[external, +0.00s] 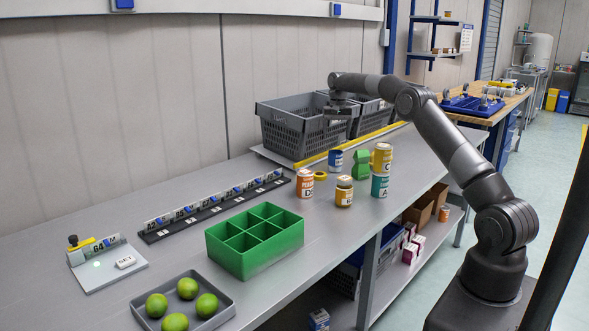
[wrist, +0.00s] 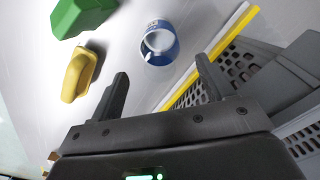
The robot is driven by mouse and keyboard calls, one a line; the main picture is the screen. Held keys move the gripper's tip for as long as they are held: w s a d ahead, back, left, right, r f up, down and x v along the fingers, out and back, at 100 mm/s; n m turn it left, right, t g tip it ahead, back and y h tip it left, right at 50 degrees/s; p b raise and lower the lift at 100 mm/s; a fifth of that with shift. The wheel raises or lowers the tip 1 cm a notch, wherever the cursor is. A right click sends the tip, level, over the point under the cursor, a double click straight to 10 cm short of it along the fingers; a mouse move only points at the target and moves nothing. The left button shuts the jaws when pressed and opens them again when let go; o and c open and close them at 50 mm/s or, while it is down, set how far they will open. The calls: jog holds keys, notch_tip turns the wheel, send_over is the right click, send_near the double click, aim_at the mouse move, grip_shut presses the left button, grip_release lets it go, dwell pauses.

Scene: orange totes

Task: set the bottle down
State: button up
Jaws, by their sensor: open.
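My gripper (external: 341,110) is open and empty in the external view, raised above the front of the grey crates. Its two spread fingers also show in the wrist view (wrist: 161,68). A small amber bottle-like jar (external: 344,191) with a yellowish label stands upright on the grey table, well in front of my gripper and apart from it. A blue and white cylindrical container (external: 335,161) stands upright below my gripper; in the wrist view it (wrist: 160,44) lies beyond and between the fingertips, not touched. I cannot tell for certain which one is the bottle.
Near the jar stand an orange-white can (external: 305,183), a yellow can (external: 382,158) above a teal can (external: 380,186), a green block (external: 361,164) and a yellow piece (external: 320,175). Grey crates (external: 290,127) stand behind a yellow strip. A green divided box (external: 253,240) is nearer.

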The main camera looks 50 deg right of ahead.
notch_tip(320, 180, up, 7)
dwell(0.3)
jog(key=s+a+r+n+t, duration=0.1)
jog(key=s+a+r, duration=0.2)
jog(key=a+r, duration=0.25)
jog(key=s+a+r+n, duration=0.2)
jog(key=s+a+r, duration=0.1)
jog(key=a+r, duration=0.25)
jog(key=s+a+r+n+t, duration=0.2)
jog(key=s+a+r, duration=0.3)
jog(key=s+a, duration=0.45)
jog(key=s+a+f+n+t, duration=0.1)
jog(key=s+a+f, duration=0.1)
jog(key=s, duration=0.6)
jog(key=s+a+f+n, duration=0.1)
jog(key=s+a, duration=0.1)
jog(key=s, duration=0.6)
jog(key=s+a+f+n, duration=0.1)
jog(key=s+f, duration=0.4)
jog(key=s, duration=0.2)
jog(key=s+a+f+n+t, duration=0.1)
jog(key=s+a+f, duration=0.1)
jog(key=s+f, duration=0.4)
jog(key=shift+s+t, duration=0.3)
jog(key=shift+s, duration=0.95)
